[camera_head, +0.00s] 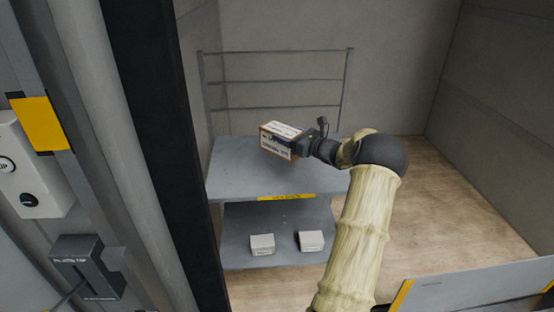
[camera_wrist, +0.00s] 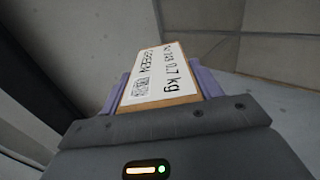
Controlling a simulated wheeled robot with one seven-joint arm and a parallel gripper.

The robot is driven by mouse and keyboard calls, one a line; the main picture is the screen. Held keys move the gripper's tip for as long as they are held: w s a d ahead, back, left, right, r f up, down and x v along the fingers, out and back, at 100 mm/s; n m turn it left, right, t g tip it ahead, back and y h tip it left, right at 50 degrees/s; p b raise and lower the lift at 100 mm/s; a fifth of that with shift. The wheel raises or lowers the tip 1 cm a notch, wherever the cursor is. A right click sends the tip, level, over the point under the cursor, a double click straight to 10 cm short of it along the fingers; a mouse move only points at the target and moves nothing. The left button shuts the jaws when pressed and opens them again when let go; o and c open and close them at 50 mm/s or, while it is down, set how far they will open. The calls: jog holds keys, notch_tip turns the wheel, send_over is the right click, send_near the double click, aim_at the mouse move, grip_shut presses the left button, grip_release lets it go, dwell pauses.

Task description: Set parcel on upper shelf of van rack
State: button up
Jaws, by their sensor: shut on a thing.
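The parcel (camera_head: 283,140) is a small brown box with white printed labels. My gripper (camera_head: 299,143) is shut on it, and the parcel shows between the purple-grey fingers in the wrist view (camera_wrist: 158,78). The printed label there reads in part "0.7 kg". The van rack's upper shelf (camera_head: 235,180) is a grey board with a yellow label on its front edge. The parcel is over this shelf in the head view. I cannot tell whether its underside touches the shelf. The shelf's far right part is hidden by my arm.
Two small white boxes (camera_head: 262,244) (camera_head: 311,240) sit on the lower shelf (camera_head: 240,220). Grey rails (camera_head: 275,81) stand at the rack's back. A dark door post (camera_head: 180,150) is at left. A grey panel with yellow edges (camera_head: 470,292) stands front right. The wooden floor (camera_head: 450,210) right of the rack is clear.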

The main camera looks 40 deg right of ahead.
aim_at(289, 150)
jog(key=shift+s+d+r, duration=0.15)
jog(key=shift+s+d, duration=0.05)
jog(key=shift+s, duration=0.35)
jog(key=shift+w+f, duration=0.2)
jog(key=shift+f, duration=2.9)
jog(key=shift+a+f, duration=0.1)
jog(key=shift+f, duration=1.75)
jog(key=shift+f, duration=0.2)
jog(key=o, duration=1.5)
